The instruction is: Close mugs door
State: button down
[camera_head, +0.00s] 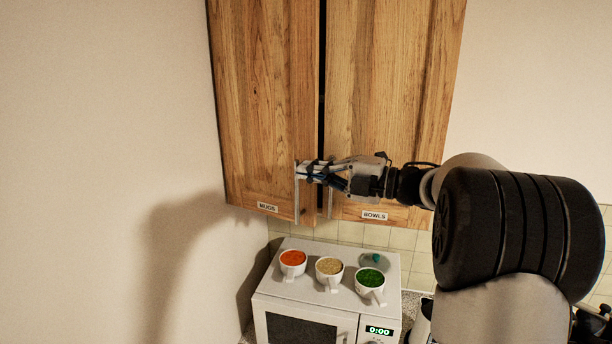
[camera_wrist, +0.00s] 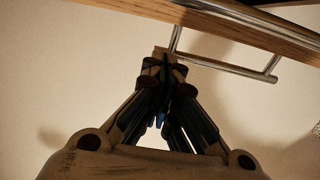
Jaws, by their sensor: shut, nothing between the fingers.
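The mugs door (camera_head: 262,100) is the left wooden door of the wall cabinet, with a "MUGS" label (camera_head: 267,207) at its lower edge. A narrow dark gap shows between it and the bowls door (camera_head: 385,90), so it looks slightly ajar. A metal bar handle (camera_head: 297,192) is at its lower right. My gripper (camera_head: 303,171) is shut and empty, with its tips at or very near this handle. In the wrist view, the shut fingers (camera_wrist: 164,62) overlap a bar handle (camera_wrist: 225,67) on a wooden door edge (camera_wrist: 255,27); contact is unclear.
Below the cabinet, a microwave (camera_head: 315,300) carries three filled cups: orange (camera_head: 293,271), tan (camera_head: 329,281) and green (camera_head: 370,289). The bowls door has its own handle (camera_head: 331,203) close by. A bare wall (camera_head: 110,120) lies to the left.

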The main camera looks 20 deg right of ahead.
jog(key=shift+w+d, duration=0.35)
jog(key=shift+d, duration=0.2)
jog(key=shift+w+d, duration=0.35)
jog(key=shift+d, duration=0.2)
